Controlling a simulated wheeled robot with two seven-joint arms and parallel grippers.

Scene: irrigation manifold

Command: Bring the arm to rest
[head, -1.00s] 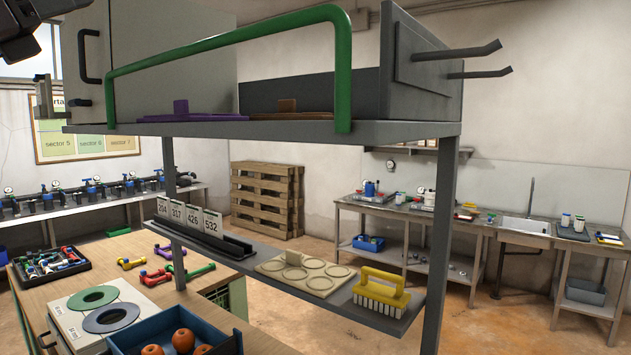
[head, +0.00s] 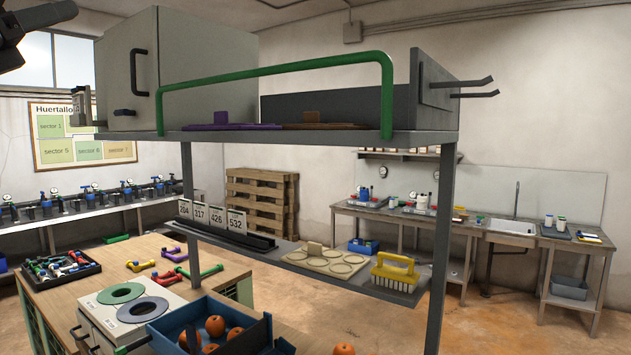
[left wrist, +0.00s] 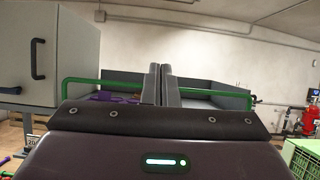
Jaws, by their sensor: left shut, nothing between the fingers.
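My left gripper (head: 68,10) shows only in part, as a dark shape at the top left corner of the head view, with much of it cut off. In the left wrist view its two dark fingers (left wrist: 162,84) stand side by side, shut with nothing between them. Behind them are the grey cabinet (left wrist: 55,50) and the green rail (left wrist: 82,81) of the upper shelf. The fingers appear apart from the shelf. My right gripper is not in view.
The upper shelf (head: 300,138) carries the cabinet (head: 195,70) and green rail (head: 275,70). Its hooks (head: 478,82) stick out at right. Below are a yellow brush (head: 394,272) and a blue crate (head: 170,325) of orange fruit. Open floor lies at right.

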